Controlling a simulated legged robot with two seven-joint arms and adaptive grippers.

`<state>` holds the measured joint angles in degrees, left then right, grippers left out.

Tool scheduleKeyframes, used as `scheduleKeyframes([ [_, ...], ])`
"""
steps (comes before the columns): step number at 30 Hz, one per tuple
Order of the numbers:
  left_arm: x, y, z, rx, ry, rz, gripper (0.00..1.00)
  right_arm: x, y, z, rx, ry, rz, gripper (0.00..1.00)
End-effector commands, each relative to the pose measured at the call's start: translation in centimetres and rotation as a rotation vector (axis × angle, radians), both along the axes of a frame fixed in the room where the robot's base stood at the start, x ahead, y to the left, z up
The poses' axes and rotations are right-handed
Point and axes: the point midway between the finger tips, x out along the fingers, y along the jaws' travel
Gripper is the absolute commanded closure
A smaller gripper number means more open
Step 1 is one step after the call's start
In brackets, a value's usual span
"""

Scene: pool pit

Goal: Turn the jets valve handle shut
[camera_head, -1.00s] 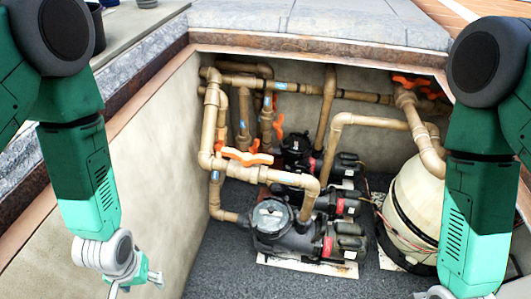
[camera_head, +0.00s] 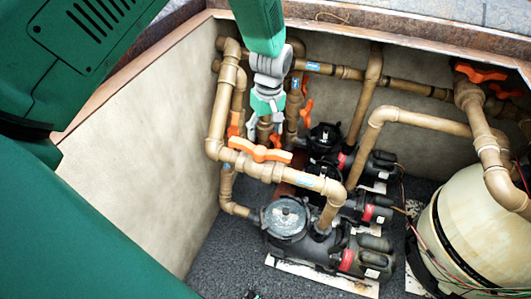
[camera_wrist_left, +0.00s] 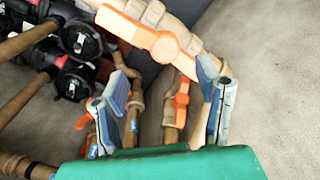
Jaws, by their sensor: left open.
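Several orange valve handles sit on the tan pipes, and I cannot tell by any readable label which is the jets one. The nearest handle (camera_head: 260,152) lies roughly along the front horizontal pipe; it shows large in the left wrist view (camera_wrist_left: 150,38). Another handle (camera_head: 306,98) is on an upright pipe behind. My left gripper (camera_head: 265,130) is open, pointing down just behind the nearest handle. In the left wrist view, an orange handle (camera_wrist_left: 181,100) on an upright pipe shows between the spread fingers, with no visible grip on it. My right gripper is out of view.
Black pumps (camera_head: 287,218) stand on the pit floor below the pipes. A cream filter tank (camera_head: 480,230) with an orange handle (camera_head: 481,73) above it is at the right. The bare left wall (camera_head: 140,170) and the pit rim (camera_head: 400,35) bound the space.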

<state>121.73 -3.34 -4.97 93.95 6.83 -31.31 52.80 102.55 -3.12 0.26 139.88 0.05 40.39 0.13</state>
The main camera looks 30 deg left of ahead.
Motion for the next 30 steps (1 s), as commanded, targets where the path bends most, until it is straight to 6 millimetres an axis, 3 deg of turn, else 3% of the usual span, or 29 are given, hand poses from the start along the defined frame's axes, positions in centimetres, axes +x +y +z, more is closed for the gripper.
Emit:
scheduleKeyframes([
  [3, -0.3, 0.6, -3.3, -0.006, 0.005, 0.002, 0.42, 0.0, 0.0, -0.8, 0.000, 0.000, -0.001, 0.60],
  [10, -0.6, 1.1, -7.6, -0.012, 0.004, 0.001, 0.42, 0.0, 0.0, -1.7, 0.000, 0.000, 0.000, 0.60],
  [16, -0.6, 0.8, -9.0, -0.006, 0.001, -0.001, 0.42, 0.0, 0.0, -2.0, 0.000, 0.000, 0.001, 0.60],
  [26, -0.6, 0.7, -9.2, -0.005, 0.000, -0.001, 0.42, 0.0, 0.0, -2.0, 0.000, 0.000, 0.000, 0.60],
  [30, -0.6, 0.9, -9.3, -0.008, 0.000, -0.001, 0.91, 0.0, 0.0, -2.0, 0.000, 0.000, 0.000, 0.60],
])
